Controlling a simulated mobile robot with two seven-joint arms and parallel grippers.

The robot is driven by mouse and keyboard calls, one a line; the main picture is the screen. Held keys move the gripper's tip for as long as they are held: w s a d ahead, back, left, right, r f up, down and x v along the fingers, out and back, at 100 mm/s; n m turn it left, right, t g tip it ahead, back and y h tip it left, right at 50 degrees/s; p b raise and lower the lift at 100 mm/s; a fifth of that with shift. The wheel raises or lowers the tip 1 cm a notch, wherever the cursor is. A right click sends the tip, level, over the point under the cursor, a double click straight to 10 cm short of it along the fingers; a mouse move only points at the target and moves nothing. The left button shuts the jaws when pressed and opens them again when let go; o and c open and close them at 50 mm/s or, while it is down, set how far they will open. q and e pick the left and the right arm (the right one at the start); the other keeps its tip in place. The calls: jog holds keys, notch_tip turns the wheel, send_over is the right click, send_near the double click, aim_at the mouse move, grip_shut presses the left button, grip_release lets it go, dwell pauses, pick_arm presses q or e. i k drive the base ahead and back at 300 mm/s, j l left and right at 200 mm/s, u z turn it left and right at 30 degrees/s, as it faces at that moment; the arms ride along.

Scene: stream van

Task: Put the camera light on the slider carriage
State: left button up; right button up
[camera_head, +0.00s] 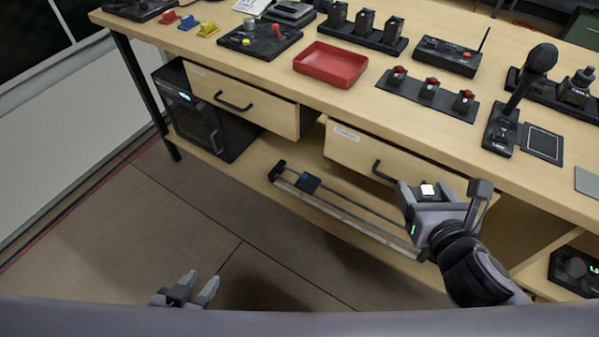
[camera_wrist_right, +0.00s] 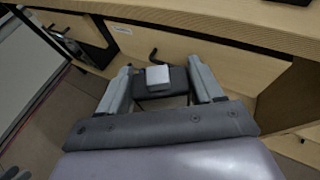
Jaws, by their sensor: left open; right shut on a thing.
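The slider is a long rail (camera_head: 345,212) on the lower shelf, its right end partly behind my right gripper. Its small dark carriage (camera_head: 308,182) sits near the rail's left end, with nothing on it. My right gripper (camera_head: 428,200) is shut on the camera light (camera_head: 428,189), a small block with a bright white face. The right wrist view shows the camera light (camera_wrist_right: 158,78) between the two fingers. They hold it in front of the right drawer, to the right of the carriage. My left gripper (camera_head: 190,288) is open and empty over the floor at lower left.
The right drawer (camera_head: 365,155) and left drawer (camera_head: 225,95) hang above the lower shelf (camera_head: 255,165). A black case (camera_head: 190,115) stands left on that shelf. The tabletop holds a red tray (camera_head: 330,65) and several devices. The floor in front is clear.

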aim_at(313, 185)
jog(key=i+j, duration=0.2)
jog(key=j, duration=0.2)
jog(key=i+j, duration=0.45)
jog(key=j, duration=0.3)
jog(key=i+j, duration=0.2)
jog(key=j, duration=0.15)
